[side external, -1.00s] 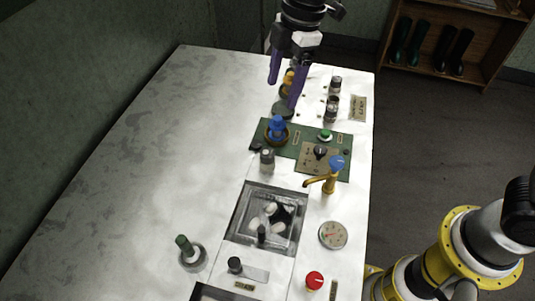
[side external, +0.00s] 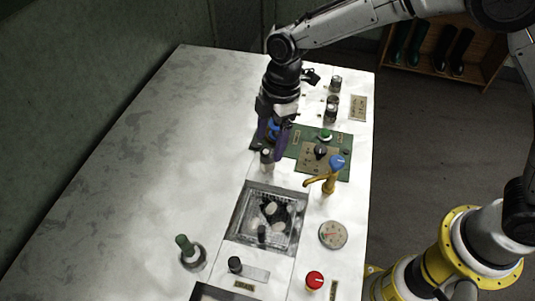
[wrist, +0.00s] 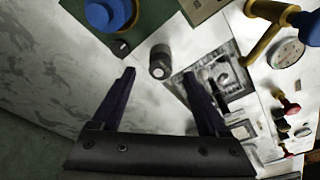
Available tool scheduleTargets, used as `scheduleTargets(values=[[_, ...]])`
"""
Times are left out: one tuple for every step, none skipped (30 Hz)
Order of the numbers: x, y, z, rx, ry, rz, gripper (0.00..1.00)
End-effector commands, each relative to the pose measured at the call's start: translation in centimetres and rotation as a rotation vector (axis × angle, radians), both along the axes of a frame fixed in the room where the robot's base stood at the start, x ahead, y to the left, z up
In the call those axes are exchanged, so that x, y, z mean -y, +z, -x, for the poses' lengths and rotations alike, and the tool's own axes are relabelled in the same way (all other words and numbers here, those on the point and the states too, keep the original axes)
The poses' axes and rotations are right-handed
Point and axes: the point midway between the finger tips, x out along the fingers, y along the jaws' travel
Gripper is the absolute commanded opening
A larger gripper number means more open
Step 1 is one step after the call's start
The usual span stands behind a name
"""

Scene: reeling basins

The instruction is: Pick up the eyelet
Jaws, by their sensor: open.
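No part is plainly marked as the eyelet, so I cannot tell for certain which one it is. A small grey cylinder with a dark band (side external: 266,163) stands on the white bench just above the basin. In the wrist view this cylinder (wrist: 160,62) lies ahead of the gap between my fingertips. My gripper (side external: 272,152) is open, with its purple fingers pointing down around or just above the cylinder in the side view. In the wrist view my gripper (wrist: 158,78) holds nothing. Contact with the cylinder cannot be made out.
A blue knob (wrist: 103,14) on a green panel (side external: 308,145) is close to my fingers. The square basin (side external: 241,218) holds pale lumps. A brass tap (side external: 327,184) with a blue knob stands right of it. The bench's left side (side external: 150,150) is clear.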

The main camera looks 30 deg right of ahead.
Motion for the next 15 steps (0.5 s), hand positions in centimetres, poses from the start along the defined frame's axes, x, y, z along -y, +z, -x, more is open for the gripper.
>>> scheduleTargets(values=[[-0.2, -0.9, 0.2, -0.004, 0.002, 0.002, 0.77], [-0.2, -1.3, 0.2, -0.004, 0.002, 0.002, 0.77], [-0.3, -1.8, 0.2, -0.003, 0.001, 0.002, 0.77], [-0.4, -2.1, 0.2, -0.003, 0.001, 0.002, 0.77], [-0.4, -2.4, 0.2, -0.003, 0.001, 0.002, 0.77], [-0.5, -2.7, 0.1, -0.002, 0.001, 0.001, 0.77], [-0.5, -2.9, 0.1, -0.001, 0.001, 0.001, 0.77], [-0.5, -3.0, 0.1, -0.001, 0.001, 0.001, 0.77], [-0.5, -3.0, 0.1, -0.001, 0.001, 0.001, 0.77], [-0.5, -3.1, 0.1, -0.001, 0.001, 0.001, 0.77], [-0.5, -3.1, 0.1, 0.000, 0.001, 0.001, 0.77], [-0.5, -3.0, 0.1, 0.000, 0.001, 0.001, 0.77], [-0.5, -3.0, 0.1, 0.000, 0.000, 0.000, 0.77], [-0.5, -3.0, 0.1, 0.000, 0.000, 0.001, 0.77], [-0.5, -3.0, 0.1, 0.000, 0.000, 0.000, 0.75]])
